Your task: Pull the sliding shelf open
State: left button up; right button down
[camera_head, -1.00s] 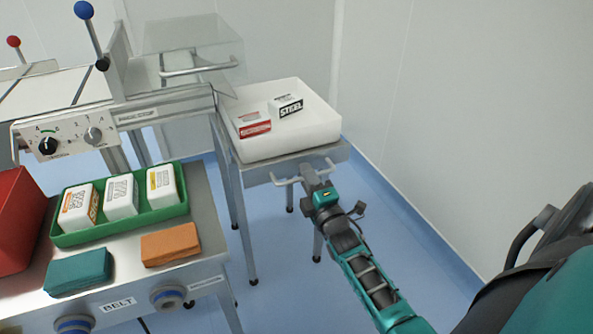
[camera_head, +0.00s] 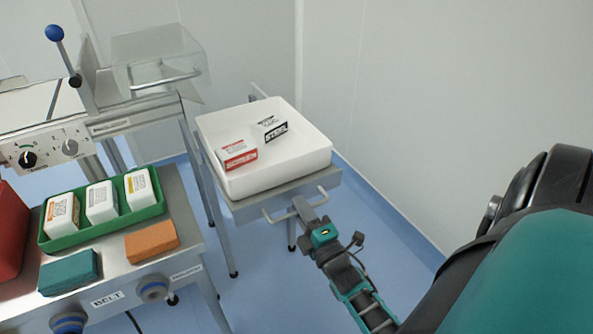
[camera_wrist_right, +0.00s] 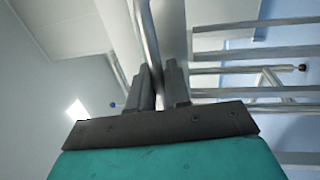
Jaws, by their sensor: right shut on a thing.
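The sliding shelf (camera_head: 240,208) is a grey metal plate on a legged frame. It carries a white tray (camera_head: 318,160) and has a bar handle (camera_head: 278,217) along its front edge. The shelf stands out toward me from the frame; a short metal bar shows behind the tray. My right gripper (camera_head: 300,203) is shut on the middle of this handle. In the right wrist view the fingers (camera_wrist_right: 161,85) close around the handle bar (camera_wrist_right: 149,40). My left gripper is not in view.
The tray holds a red-and-white box (camera_head: 238,154) and a white box marked STEEL (camera_head: 268,130). To the left, a workbench (camera_head: 185,215) bears a green tray (camera_head: 150,212) with white boxes, plus teal and orange blocks. Blue floor is open in front; a white wall stands right.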

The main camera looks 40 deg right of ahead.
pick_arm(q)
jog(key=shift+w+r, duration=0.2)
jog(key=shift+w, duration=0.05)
pick_arm(e)
jog(key=shift+s, duration=0.15)
jog(key=c, duration=1.3)
grip_release()
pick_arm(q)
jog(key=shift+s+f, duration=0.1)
pick_arm(e)
jog(key=shift+o, duration=0.2)
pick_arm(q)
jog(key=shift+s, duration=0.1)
